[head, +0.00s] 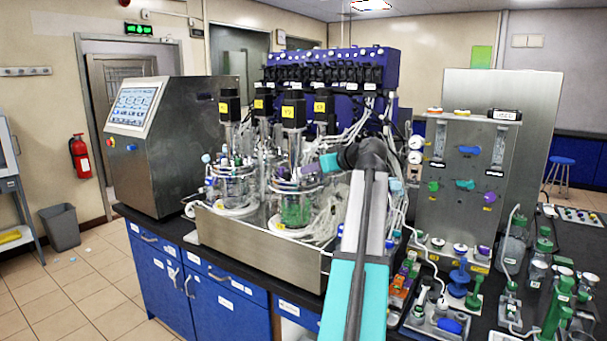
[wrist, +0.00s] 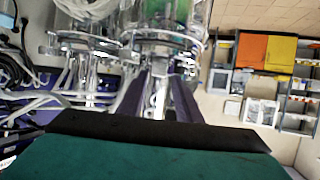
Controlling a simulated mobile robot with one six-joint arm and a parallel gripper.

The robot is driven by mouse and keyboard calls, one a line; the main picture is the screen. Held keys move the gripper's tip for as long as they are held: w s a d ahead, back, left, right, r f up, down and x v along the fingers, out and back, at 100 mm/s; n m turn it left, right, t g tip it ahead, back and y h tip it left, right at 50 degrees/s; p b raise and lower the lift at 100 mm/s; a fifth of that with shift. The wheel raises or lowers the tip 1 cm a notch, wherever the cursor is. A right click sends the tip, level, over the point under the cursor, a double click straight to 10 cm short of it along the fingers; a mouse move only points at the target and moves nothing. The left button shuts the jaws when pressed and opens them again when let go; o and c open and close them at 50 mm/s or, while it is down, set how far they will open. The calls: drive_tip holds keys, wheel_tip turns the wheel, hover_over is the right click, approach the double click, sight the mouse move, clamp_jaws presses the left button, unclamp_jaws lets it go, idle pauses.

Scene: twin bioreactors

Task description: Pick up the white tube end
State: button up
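Several white tubes loop around the two glass bioreactor vessels in the head view, including a bundle (head: 345,215) beside my arm. I cannot single out one white tube end there. In the wrist view, which looks upside down, white tubes (wrist: 45,102) run on the left. My gripper (wrist: 160,75) shows there as two dark fingers, apart and open. A pale, shiny upright piece shows between or behind them; I cannot tell whether it is a tube end or how far away it is.
The glass vessels (head: 296,213) stand in a steel tray (head: 250,240) with black motors above. A steel screen unit (head: 165,145) is at left, a steel panel with valves (head: 465,190) at right. Bottles and small fittings crowd the right bench. Blue cabinets (head: 215,300) are below.

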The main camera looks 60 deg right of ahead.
sight(306, 177)
drive_tip(key=x, duration=0.2)
drive_tip(key=p+x, duration=0.1)
drive_tip(key=shift+w+d+r+p, duration=0.1)
drive_tip(key=shift+w+d+p, duration=0.1)
drive_tip(key=shift+w+p, duration=0.15)
drive_tip(key=shift+w+d+f, duration=0.2)
drive_tip(key=shift+w+f, duration=0.1)
drive_tip(key=shift+w, duration=0.2)
clamp_jaws()
